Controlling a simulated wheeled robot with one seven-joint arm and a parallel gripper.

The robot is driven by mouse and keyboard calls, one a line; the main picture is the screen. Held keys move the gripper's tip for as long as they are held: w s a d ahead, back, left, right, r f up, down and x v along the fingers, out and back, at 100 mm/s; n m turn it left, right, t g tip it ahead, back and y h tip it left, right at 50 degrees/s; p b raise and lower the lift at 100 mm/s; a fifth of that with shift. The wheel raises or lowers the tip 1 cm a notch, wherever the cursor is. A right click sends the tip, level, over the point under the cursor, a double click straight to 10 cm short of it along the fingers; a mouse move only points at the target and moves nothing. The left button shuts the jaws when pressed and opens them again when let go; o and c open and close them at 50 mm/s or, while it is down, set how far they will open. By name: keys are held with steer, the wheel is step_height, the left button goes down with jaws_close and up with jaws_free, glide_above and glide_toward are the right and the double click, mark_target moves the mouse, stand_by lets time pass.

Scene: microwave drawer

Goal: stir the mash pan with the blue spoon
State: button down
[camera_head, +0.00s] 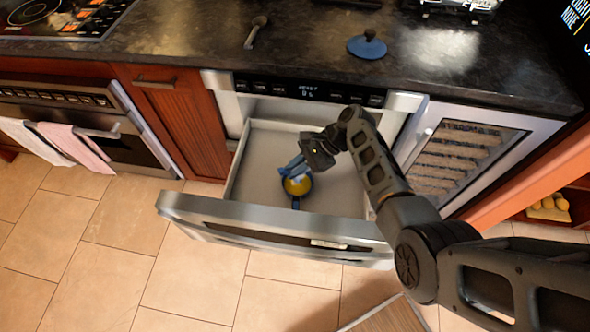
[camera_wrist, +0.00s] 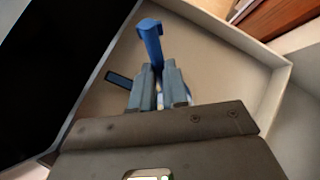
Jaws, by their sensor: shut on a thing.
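The mash pan is a small dark blue pan (camera_head: 296,204) with yellow mash (camera_head: 298,185) in it, on the floor of the open drawer in the head view. A dark blue handle, apparently the pan's, shows in the wrist view (camera_wrist: 118,79). My gripper (camera_head: 290,169) is over the pan's far left side, reaching down into the drawer. In the wrist view my gripper (camera_wrist: 158,88) is shut on the blue spoon (camera_wrist: 150,42), which sticks out past the fingers. The spoon's other end is hidden by the fingers, so I cannot tell if it touches the mash.
The pulled-out microwave drawer (camera_head: 262,158) has walls around the pan and a steel front (camera_head: 215,214). On the dark counter lie a blue lid (camera_head: 367,47) and a grey-brown spoon (camera_head: 256,30). An oven with towels (camera_head: 75,143) stands left, a wine cooler (camera_head: 462,150) right.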

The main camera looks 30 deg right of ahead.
steer(key=shift+r, duration=2.95)
